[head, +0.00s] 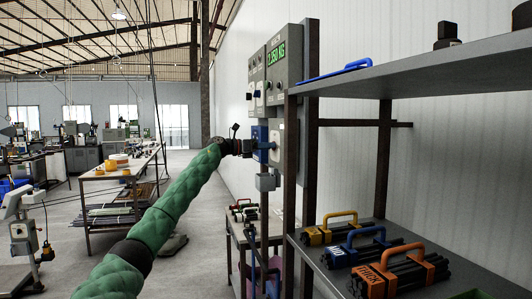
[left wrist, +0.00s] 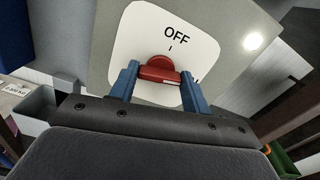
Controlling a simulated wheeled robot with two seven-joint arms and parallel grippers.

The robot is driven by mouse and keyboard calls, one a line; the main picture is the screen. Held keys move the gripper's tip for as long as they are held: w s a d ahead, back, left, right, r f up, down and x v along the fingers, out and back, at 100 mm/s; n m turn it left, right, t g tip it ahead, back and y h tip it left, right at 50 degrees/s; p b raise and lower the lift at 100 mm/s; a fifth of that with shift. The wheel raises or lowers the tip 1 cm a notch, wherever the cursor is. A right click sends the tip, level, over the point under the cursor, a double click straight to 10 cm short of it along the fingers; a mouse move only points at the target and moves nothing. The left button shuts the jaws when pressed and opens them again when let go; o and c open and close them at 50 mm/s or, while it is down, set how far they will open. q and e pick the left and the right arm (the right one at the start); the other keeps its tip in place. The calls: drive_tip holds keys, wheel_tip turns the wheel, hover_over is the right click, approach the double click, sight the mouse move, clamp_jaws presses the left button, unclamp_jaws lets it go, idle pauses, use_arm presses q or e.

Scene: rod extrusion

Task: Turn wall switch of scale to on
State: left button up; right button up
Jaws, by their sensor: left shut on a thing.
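The wall switch (left wrist: 133,38) fills the top of the left wrist view: a white plate on a grey box, with a red knob (left wrist: 158,64). "OFF" is printed above the knob, with a small mark below the word. Part of another letter shows by the right finger, mostly hidden. My left gripper (left wrist: 160,82) has its blue fingers on both sides of the knob's bar, shut on it. In the head view my left gripper (head: 267,146) reaches the switch from the left.
A dark shelf rack stands at the right; its upper shelf (head: 450,62) holds a blue handle-like item (head: 335,74). Its lower shelf has rod bundles with yellow, blue and orange (head: 385,278) handles. A small grey box (head: 266,182) hangs below the switch.

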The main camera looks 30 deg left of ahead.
use_arm(q)
drive_tip(key=shift+f+m+b, duration=0.2)
drive_tip(key=shift+m+b, duration=0.35)
drive_tip(key=shift+m, duration=0.65)
use_arm(e)
drive_tip(key=r, duration=0.2)
drive_tip(key=s+r, duration=0.1)
drive_tip(key=shift+a+r, duration=0.1)
drive_tip(key=shift+r, duration=0.3)
use_arm(q)
drive_tip(key=shift+o, duration=0.2)
drive_tip(key=o, duration=1)
drive_tip(key=shift+c, duration=0.2)
use_arm(e)
drive_tip(key=shift+f, duration=0.1)
use_arm(q)
drive_tip(key=shift+r, duration=0.1)
